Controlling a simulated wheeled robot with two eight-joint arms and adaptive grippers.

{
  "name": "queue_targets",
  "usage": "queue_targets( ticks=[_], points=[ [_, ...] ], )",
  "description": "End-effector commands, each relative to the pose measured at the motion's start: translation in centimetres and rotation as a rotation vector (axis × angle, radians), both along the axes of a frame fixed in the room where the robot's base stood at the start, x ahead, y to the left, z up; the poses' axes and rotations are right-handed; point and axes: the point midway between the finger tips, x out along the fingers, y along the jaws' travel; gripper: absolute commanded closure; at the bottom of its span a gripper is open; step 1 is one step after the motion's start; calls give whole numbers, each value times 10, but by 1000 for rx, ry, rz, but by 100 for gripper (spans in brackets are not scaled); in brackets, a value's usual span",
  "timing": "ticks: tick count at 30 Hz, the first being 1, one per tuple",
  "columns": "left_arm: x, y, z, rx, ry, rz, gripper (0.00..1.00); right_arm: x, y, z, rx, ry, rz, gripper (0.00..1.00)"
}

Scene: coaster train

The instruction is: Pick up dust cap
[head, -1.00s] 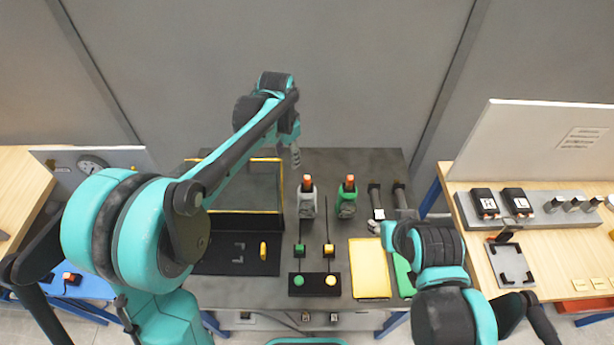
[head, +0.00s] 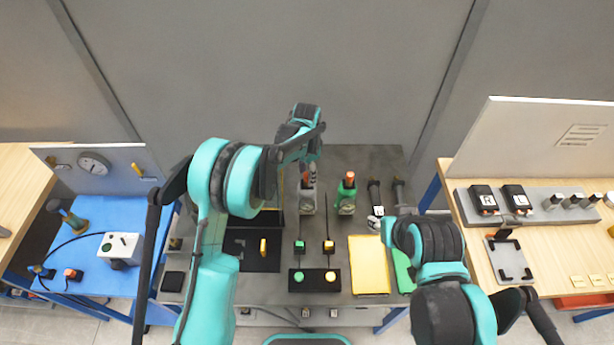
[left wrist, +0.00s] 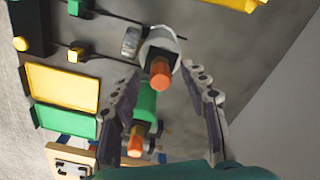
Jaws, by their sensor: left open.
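A grey upright fitting (head: 306,203) with an orange cap on top stands on the dark table. I take the orange cap (left wrist: 160,74) to be the dust cap. A green fitting (head: 347,202) beside it carries a similar orange cap (head: 349,181), which also shows in the left wrist view (left wrist: 136,141). My left gripper (head: 312,170) is over the grey fitting. In the left wrist view its open fingers (left wrist: 160,72) lie either side of the grey fitting's cap; contact cannot be told. My right gripper (head: 386,230) is low at the table's right, mostly hidden by its arm.
A black button box (head: 315,281) is at the table's front. A yellow tray (head: 369,266) and a green tray (head: 402,270) lie to the right. A black tray with a yellow part (head: 263,247) is on the left. Side benches stand left and right.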

Motion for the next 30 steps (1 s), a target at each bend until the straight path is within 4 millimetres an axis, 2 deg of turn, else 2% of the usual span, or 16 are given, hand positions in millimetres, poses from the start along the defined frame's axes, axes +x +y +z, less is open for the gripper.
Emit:
queue_targets(
  ticks=[8, 12, 13, 24, 30],
  points=[
    [0, 0, -4, 0, 0, 1, 55, 0, 0, 0, 0, 0, 0, 60],
    [0, 0, -4, 0, 0, 1, 92, 0, 0, 0, 0, 0, 0, 60],
    [0, 0, -4, 0, 0, 1, 95, 0, 0, 0, 0, 0, 0, 60],
    [0, 0, -3, 0, 0, 1, 95, 0, 0, 0, 0, 0, 0, 60],
    [0, 0, 13, 0, 0, 1, 95, 0, 0, -1, 0, 0, 0, 60]
  ],
)
